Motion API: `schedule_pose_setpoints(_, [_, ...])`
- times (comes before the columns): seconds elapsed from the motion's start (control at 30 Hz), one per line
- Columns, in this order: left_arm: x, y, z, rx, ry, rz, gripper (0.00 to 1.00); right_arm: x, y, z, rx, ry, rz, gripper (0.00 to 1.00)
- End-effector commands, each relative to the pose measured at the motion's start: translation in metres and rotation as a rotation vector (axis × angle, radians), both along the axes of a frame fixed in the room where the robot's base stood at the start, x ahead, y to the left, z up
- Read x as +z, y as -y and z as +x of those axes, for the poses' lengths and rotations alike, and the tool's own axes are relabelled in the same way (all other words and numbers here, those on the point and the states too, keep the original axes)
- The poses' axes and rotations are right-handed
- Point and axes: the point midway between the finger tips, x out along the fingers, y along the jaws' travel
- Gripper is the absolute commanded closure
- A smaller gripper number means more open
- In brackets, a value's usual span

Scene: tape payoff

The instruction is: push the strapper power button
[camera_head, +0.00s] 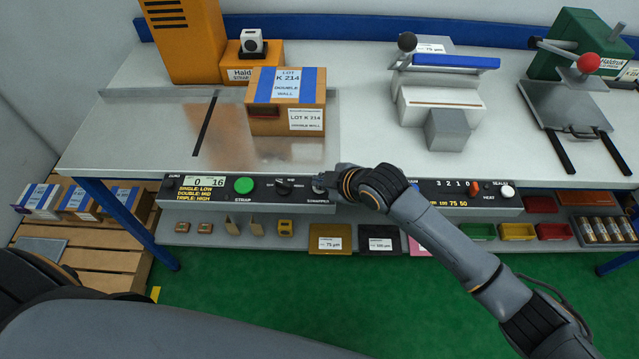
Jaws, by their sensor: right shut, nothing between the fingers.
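The strapper's control panel (217,196) runs along the bench's front edge, with a small display reading 0 and 16, a green button (244,186) above the word STRAP, and a dark rotary knob (284,187). My right gripper (322,183) is shut and empty. Its tip is at the panel's right end, over a small light control (318,189); I cannot tell whether they touch. The gripper partly covers that control and the labels there. My left gripper is not in view; only part of my left arm shows at the lower left.
A cardboard box (262,122) with blue tape sits on the strapper's metal top. A sealer (440,100) and a green press (575,50) stand to the right. A lower shelf holds colored bins (517,231). A pallet with boxes (75,203) stands at left.

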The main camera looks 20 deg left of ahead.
Motion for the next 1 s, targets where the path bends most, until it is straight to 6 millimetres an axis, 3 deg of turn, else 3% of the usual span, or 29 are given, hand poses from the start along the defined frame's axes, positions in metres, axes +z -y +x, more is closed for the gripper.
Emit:
schedule_pose_setpoints(0.67, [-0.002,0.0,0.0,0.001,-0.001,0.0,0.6,-0.006,0.0,0.0,0.001,-0.001,0.0,1.0])
schedule_pose_setpoints(1.0, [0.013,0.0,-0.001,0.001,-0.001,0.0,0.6,0.008,0.0,0.0,0.0,-0.001,-0.001,1.0])
